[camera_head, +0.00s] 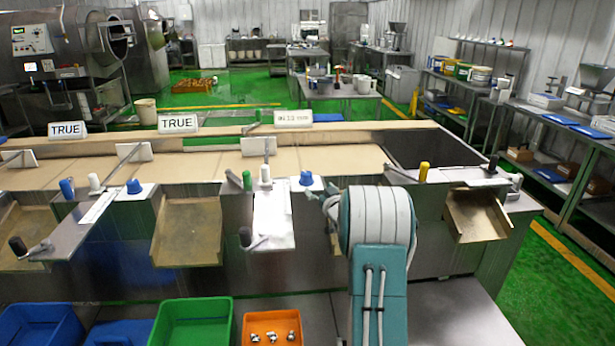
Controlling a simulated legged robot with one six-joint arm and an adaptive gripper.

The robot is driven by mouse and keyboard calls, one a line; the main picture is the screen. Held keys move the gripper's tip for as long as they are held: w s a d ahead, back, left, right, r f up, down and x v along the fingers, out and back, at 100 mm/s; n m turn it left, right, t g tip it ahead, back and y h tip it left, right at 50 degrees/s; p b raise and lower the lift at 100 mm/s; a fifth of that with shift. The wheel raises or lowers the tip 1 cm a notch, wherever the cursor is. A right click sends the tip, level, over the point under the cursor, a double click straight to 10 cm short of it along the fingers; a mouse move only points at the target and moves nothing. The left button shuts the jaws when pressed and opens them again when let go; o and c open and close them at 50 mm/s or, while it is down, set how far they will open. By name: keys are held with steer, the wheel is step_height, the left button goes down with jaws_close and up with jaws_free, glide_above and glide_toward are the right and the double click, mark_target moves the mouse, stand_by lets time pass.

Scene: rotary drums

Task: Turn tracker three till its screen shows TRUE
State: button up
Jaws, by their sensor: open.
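Three small white screens stand along the back of the conveyor. The left screen (67,129) and the middle screen (178,123) read TRUE. The third screen (294,117) shows other, smaller text that I cannot read surely. In front of it, on the third station, are a green-handled lever (247,180), a white knob (265,175) and a blue knob (306,179). Which of these is the tracker is not clear. My gripper (324,200) is mostly hidden behind my teal and white arm. Its visible grey part is just right of and below the blue knob, with no object seen in it.
A black-knobbed crank (246,238) juts from the third station's front. A yellow-handled lever (423,172) and a metal chute (478,214) are to the right. Blue bins (42,325), a green bin (192,320) and an orange bin (272,325) with metal parts stand below.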

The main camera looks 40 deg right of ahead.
mark_target(309, 177)
steer(key=x, duration=1)
steer(key=shift+w+d+f, duration=0.15)
steer(key=shift+w+f, duration=0.1)
steer(key=shift+f, duration=0.05)
steer(key=c, duration=1.2)
